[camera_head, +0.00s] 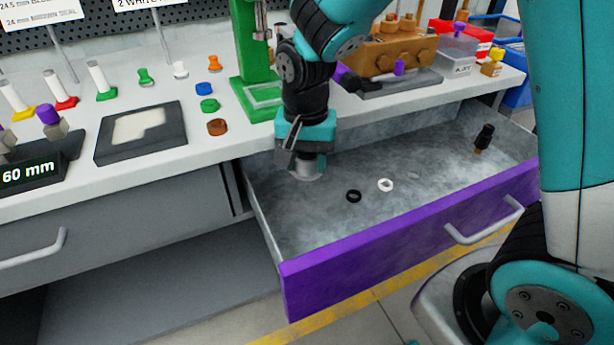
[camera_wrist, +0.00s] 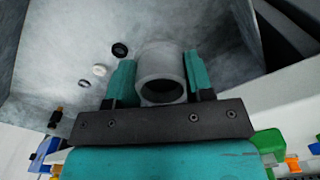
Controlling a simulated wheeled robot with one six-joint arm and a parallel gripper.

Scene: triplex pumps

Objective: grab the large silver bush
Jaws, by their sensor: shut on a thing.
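The large silver bush (camera_wrist: 160,75) is a grey hollow cylinder between the two teal fingers in the wrist view. It also shows in the head view (camera_head: 308,167), below my gripper, partly hidden by it. My gripper (camera_head: 304,155) is shut on the bush, inside the open drawer (camera_head: 410,225) at its back left corner. In the wrist view my gripper (camera_wrist: 160,85) has one finger on each side of the bush, and its open end faces the camera. I cannot tell whether the bush touches the drawer floor.
In the drawer lie a black ring (camera_head: 353,196), a white ring (camera_head: 386,185) and a black and brown part (camera_head: 484,138). The purple drawer front (camera_head: 410,240) stands out from the bench. Above, the bench holds a green press (camera_head: 250,60) and a brown pump block (camera_head: 395,50).

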